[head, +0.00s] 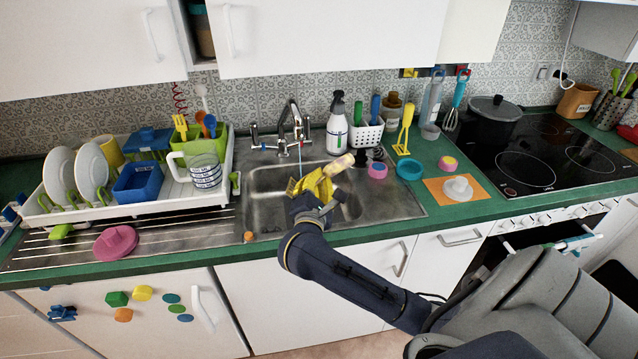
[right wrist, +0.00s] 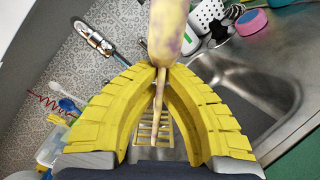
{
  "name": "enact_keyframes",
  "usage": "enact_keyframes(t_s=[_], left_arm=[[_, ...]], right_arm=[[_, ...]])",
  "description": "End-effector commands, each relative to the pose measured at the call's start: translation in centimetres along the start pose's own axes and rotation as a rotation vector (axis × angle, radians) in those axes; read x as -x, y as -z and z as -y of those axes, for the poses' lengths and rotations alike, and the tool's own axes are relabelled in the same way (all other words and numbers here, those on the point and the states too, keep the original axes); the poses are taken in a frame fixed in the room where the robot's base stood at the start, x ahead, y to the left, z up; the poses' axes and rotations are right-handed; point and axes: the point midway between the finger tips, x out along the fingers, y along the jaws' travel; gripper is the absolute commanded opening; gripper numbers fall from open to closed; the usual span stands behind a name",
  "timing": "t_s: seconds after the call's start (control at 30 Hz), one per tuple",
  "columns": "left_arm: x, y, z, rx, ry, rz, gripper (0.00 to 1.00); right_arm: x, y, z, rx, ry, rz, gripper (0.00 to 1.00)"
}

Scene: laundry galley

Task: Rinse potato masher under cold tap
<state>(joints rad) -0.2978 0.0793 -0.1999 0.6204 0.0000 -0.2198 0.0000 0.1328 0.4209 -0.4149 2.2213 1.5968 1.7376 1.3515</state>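The potato masher has a cream handle with purplish marks, seen in the head view (head: 339,165) and the right wrist view (right wrist: 168,38). Its yellow slatted head shows beyond the fingers in the wrist view. My right gripper (head: 318,184) has yellow ribbed fingers, closed at their tips around the masher's shaft (right wrist: 160,85). It holds the masher over the steel sink (head: 262,182). The chrome tap (head: 293,115) stands behind the sink, its spout behind the gripper. A thin pale stream seems to fall from the spout. My left gripper is not in view.
A dish rack (head: 130,205) with plates, a blue tub and a measuring jug (head: 205,172) stands left of the sink. A spray bottle (head: 337,125) and white caddy (head: 366,133) stand behind it. The hob is at right.

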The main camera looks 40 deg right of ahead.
Motion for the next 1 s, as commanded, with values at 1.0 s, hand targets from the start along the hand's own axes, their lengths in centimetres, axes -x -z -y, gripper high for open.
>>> enact_keyframes(t_s=[1.0], left_arm=[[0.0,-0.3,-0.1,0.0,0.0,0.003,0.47]], right_arm=[[-7.8,2.4,0.3,0.002,0.0,0.002,0.0]])
